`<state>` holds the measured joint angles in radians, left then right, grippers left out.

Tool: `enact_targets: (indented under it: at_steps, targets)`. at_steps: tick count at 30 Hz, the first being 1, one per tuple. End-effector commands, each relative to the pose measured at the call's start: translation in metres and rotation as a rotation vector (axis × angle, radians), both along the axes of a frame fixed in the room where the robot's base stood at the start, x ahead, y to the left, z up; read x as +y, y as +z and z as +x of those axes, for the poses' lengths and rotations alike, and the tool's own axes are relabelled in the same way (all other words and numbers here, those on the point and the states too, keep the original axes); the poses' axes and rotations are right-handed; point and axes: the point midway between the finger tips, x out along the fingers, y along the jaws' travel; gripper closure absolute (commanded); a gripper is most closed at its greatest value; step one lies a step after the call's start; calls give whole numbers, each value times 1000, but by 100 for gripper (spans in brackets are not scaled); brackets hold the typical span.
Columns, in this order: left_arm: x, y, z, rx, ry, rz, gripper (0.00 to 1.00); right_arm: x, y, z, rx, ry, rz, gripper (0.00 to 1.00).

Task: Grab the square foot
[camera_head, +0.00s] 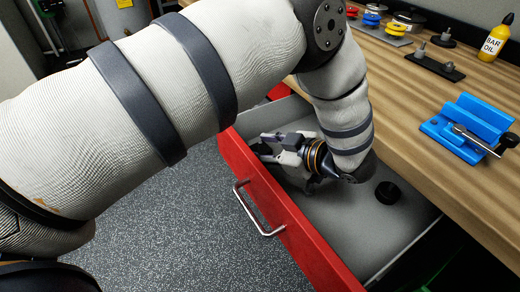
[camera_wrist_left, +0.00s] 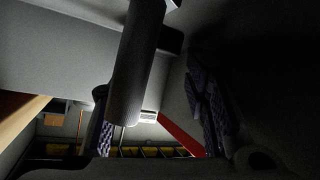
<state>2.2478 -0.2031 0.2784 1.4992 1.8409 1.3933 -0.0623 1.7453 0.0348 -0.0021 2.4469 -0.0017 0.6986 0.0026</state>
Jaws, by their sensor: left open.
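My left gripper (camera_head: 266,149) is inside the open red-fronted drawer (camera_head: 262,187), low near its far left end, with its fingers pointing left. In the wrist view its two patterned fingers (camera_wrist_left: 157,115) stand wide apart. A dark grey ribbed bar-like shape (camera_wrist_left: 138,70) reaches down between them, with a dark block (camera_wrist_left: 170,41) beside its upper part. I cannot tell whether this is the square foot. A small black round piece (camera_head: 388,192) lies on the drawer floor, right of the gripper and apart from it. No clearly square foot shows. My right gripper is not in view.
A wooden workbench (camera_head: 425,75) runs above the drawer's right side, bearing a blue vise (camera_head: 470,122), a yellow oil bottle (camera_head: 494,40) and several small parts. The drawer's metal handle (camera_head: 258,215) faces open speckled floor (camera_head: 175,225). The right part of the drawer is mostly bare.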

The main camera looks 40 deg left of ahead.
Motion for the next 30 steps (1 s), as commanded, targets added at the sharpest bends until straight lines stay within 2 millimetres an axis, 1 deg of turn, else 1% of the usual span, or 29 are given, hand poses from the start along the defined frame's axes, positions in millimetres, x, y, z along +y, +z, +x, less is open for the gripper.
enact_targets:
  at_steps: [5, 6, 7, 10, 11, 20, 21, 23, 27, 30]
  targets:
    - [1, -1, 0, 0, -1, 0, 58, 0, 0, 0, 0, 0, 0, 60]
    - [1, -1, 0, 0, -1, 0, 63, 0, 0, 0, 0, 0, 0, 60]
    - [1, 0, 0, 0, -1, 0, 70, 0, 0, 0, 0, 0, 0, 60]
    - [1, 0, 0, 0, -1, 0, 92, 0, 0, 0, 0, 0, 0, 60]
    - [1, 0, 0, 0, -1, 0, 96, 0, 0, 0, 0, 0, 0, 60]
    - [1, 0, 1, 0, -1, -1, 96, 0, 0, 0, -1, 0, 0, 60]
    - [1, 3, 1, -1, -1, -1, 100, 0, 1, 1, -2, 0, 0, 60]
    - [1, 14, 1, -5, 0, -1, 100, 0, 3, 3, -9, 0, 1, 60]
    - [1, 53, 2, -10, -1, -1, 100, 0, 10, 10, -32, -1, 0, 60]
    - [1, 77, 1, -9, 0, -2, 100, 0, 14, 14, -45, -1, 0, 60]
